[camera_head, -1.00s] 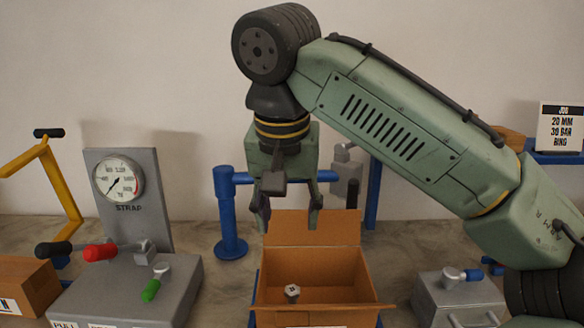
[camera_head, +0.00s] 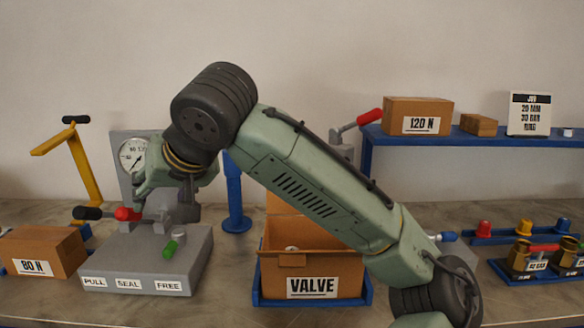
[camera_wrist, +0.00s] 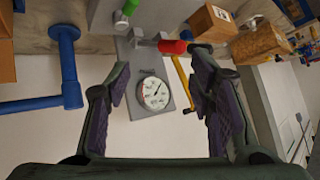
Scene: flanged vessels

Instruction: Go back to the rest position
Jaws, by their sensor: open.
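My gripper (camera_head: 160,192) is at the left in the head view, in front of the grey strapping station (camera_head: 150,250) and partly covering its gauge (camera_head: 131,154). In the wrist view my gripper (camera_wrist: 160,75) has its two fingers wide apart with nothing between them. Beyond the fingers show the gauge (camera_wrist: 154,93), a red handle (camera_wrist: 172,47) and a green handle (camera_wrist: 122,18). I cannot tell how close the fingers are to the red handle.
An open cardboard VALVE box (camera_head: 340,272) stands in a blue tray, with a small pale part (camera_head: 291,248) inside. A blue post (camera_head: 236,200) stands behind. The 80 N box (camera_head: 45,250) is at left. A blue shelf (camera_head: 450,142) holds the 120 N box (camera_head: 418,115).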

